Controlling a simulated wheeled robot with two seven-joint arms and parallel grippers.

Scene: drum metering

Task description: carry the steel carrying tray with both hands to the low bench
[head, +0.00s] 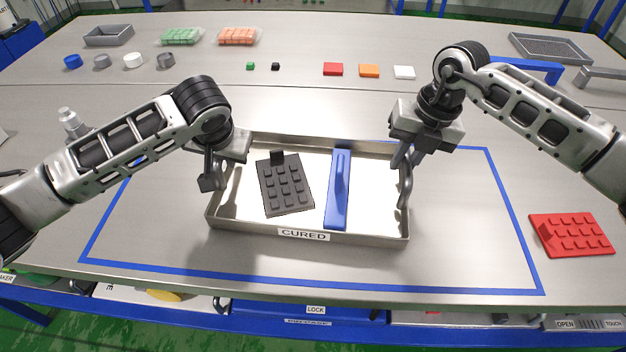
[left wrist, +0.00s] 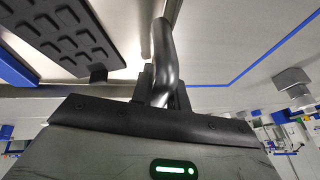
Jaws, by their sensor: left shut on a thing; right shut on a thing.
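The steel carrying tray (head: 250,228) sits on the table inside a blue outlined rectangle, with a CURED label on its front wall. A dark grey studded block (head: 286,185) and a blue bar-shaped tool (head: 338,190) lie in it. My left gripper (head: 217,178) is shut on the tray's left handle; in the left wrist view the curved handle (left wrist: 165,60) runs between the fingers. My right gripper (head: 405,160) is shut on the tray's right handle (head: 406,190). The low bench cannot be made out for certain.
A red studded block (head: 572,236) lies right of the outline. Small coloured pieces, bagged green blocks (head: 182,37), bagged orange blocks (head: 239,36) and grey trays stand along the back.

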